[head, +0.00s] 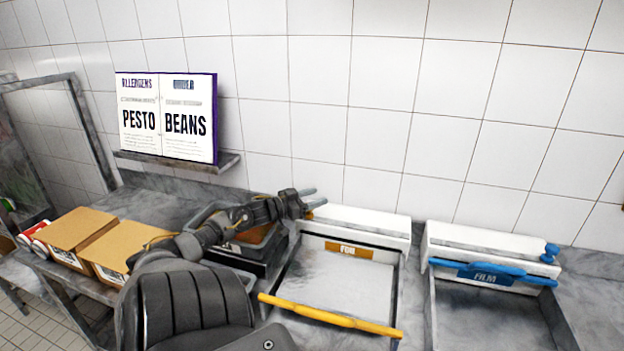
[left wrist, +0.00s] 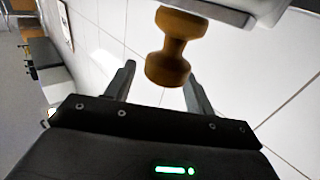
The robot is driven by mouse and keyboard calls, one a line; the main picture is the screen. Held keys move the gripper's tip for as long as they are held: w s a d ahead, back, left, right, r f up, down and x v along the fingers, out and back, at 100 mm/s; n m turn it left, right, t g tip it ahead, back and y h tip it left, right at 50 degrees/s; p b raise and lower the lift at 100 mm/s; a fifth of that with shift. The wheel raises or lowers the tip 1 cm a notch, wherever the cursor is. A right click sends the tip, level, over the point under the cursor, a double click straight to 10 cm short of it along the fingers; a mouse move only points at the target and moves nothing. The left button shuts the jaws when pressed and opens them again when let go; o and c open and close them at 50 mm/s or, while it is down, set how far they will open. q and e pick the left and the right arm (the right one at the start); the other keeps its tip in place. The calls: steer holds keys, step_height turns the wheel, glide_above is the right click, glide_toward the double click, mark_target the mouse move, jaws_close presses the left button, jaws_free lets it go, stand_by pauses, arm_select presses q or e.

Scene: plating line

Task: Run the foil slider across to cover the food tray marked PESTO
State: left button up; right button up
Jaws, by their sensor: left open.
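The white foil dispenser (head: 365,222) stands against the wall with an orange label that seems to read FOIL (head: 349,248). A yellow bar (head: 330,317) lies at the front of the pale area before it. My left gripper (head: 312,203) is at the dispenser's left end, fingers open. In the left wrist view an orange knob (left wrist: 168,60) sticks out from a white housing (left wrist: 235,8), between or just beyond the open fingertips (left wrist: 155,85); contact is unclear. A dark tray (head: 262,262) with food is partly behind my arm; its label is unreadable. My right gripper is out of view.
The film dispenser (head: 480,247), with blue bar (head: 490,270) and blue knob (head: 550,253), stands to the right. A sign reading PESTO and BEANS (head: 167,117) stands on a wall shelf (head: 180,161). Cardboard boxes (head: 75,228) are at the left.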

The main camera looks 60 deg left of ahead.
arm_select(q)
steer(key=s+d+r+b, duration=0.2)
steer(key=s+d+r, duration=0.6)
steer(key=d+r, duration=0.2)
steer(key=shift+d, duration=0.85)
steer(key=shift+w, duration=0.1)
